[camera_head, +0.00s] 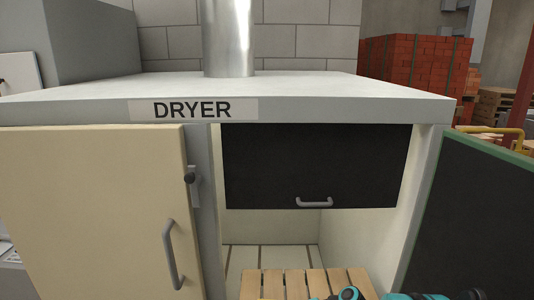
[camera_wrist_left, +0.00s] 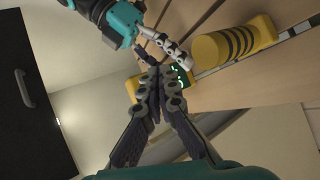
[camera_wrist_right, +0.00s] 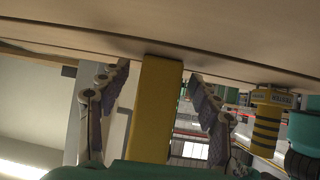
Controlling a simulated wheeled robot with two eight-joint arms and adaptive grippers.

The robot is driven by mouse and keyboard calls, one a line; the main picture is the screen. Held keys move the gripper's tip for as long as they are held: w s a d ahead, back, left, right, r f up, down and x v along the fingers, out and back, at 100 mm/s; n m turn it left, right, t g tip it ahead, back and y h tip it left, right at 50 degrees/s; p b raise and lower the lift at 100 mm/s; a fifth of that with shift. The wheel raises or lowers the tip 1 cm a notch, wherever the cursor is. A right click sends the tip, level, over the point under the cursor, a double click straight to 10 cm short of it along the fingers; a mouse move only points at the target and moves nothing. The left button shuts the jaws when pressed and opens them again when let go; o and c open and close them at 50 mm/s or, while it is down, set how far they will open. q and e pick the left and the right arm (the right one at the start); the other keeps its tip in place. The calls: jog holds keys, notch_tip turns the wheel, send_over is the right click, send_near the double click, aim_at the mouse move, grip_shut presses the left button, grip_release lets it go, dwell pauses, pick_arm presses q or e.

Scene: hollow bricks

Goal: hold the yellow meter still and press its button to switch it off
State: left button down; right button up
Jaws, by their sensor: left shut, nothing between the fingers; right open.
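The yellow meter (camera_wrist_left: 184,75) shows in the left wrist view, with a small lit green display partly hidden by fingers. My left gripper (camera_wrist_left: 157,72) is shut and empty, its fingertips close beside the meter; I cannot tell whether they touch it. The button is not distinguishable. My right gripper (camera_wrist_right: 160,74) is open, with its fingers on either side of the meter's yellow body (camera_wrist_right: 155,110); gaps show on both sides. One right finger also shows beside the meter in the left wrist view (camera_wrist_left: 165,46). In the head view only teal parts of my arms show at the bottom edge.
A yellow cylinder with black stripes (camera_wrist_left: 226,46) stands next to the meter, and also shows in the right wrist view (camera_wrist_right: 267,122). A wooden slatted pallet (camera_head: 300,283) lies at the dryer's opening. The dryer's black raised door (camera_head: 315,165) hangs above; a cream door (camera_head: 95,215) is left.

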jog(key=v, duration=1.2)
jog(key=shift+a, duration=0.1)
pick_arm(q)
jog(key=s+a+r+m+g+y, duration=0.1)
jog(key=s+a+m+y, duration=0.2)
jog(key=a, duration=0.5)
jog(key=s+a+r+m+y, duration=0.2)
jog(key=s+a+m+y, duration=0.2)
jog(key=a+m, duration=0.4)
jog(key=shift+s+a+m+g, duration=0.3)
jog(key=shift+s+g, duration=0.05)
jog(key=shift+g, duration=0.05)
pick_arm(e)
jog(key=s+d+r+m+t+h, duration=0.2)
jog(key=s+m+h, duration=0.3)
jog(key=s+m, duration=0.3)
jog(key=s+d+r+m+t+h, duration=0.3)
jog(key=s+m+h, duration=0.3)
jog(key=s+m, duration=0.3)
jog(key=shift+s+r+t, duration=0.6)
jog(key=shift+s+r, duration=0.1)
jog(key=shift+s, duration=0.25)
